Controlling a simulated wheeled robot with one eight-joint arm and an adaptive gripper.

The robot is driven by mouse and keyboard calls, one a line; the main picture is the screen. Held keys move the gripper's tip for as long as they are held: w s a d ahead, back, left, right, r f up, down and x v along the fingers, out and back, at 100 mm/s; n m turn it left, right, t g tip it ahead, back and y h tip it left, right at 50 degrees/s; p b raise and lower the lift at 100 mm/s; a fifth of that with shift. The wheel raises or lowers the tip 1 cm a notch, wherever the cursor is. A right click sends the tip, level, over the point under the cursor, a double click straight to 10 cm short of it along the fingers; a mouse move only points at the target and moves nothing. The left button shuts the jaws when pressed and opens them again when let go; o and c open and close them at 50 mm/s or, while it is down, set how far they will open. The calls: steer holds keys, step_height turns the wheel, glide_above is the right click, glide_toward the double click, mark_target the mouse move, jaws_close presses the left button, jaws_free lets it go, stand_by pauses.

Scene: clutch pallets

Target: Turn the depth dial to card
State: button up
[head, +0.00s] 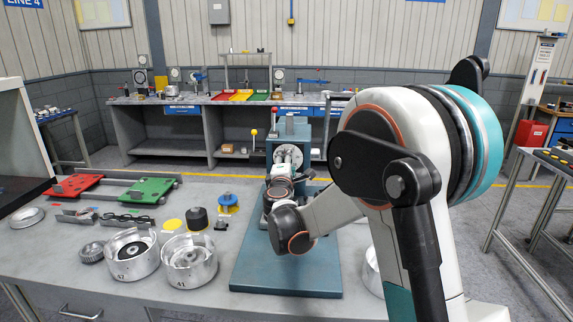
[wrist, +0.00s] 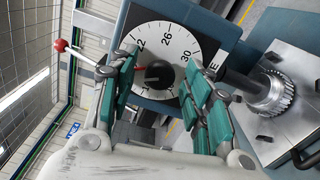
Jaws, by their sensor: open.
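The depth dial (wrist: 172,42) is a round white face with numbers such as 22, 26 and 30 on a dark blue housing in the wrist view. A small dark knob (wrist: 158,76) sits at its middle, with a red mark (wrist: 138,70) to its left. My gripper (wrist: 163,68) is open, with its teal-padded fingers either side of the knob; I cannot tell whether they touch it. No card can be made out.
A red-handled lever (wrist: 75,50) is left of the dial. A toothed metal shaft (wrist: 270,92) is at the right. On the bench, two metal drums (head: 190,262) and red and green pallets (head: 148,190) stand left of the machine.

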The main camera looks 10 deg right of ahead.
steer(key=shift+s, duration=0.1)
steer(key=v, duration=1.2)
steer(key=s+d+m+g, duration=0.3)
steer(key=s+d+m, duration=0.2)
steer(key=s, duration=0.4)
steer(key=s+d+m+g, duration=0.4)
steer(key=s+m, duration=0.1)
steer(key=s, duration=0.3)
steer(key=s+a+f+m+g+y, duration=0.1)
steer(key=s+a+f+m+y, duration=0.1)
steer(key=s, duration=0.7)
steer(key=s+a+f+m+g+y, duration=0.2)
steer(key=s+a+f+m+y, duration=0.1)
steer(key=s, duration=0.7)
steer(key=shift+f+m+y, duration=0.3)
steer(key=shift+f+m, duration=0.3)
steer(key=shift+f, duration=0.05)
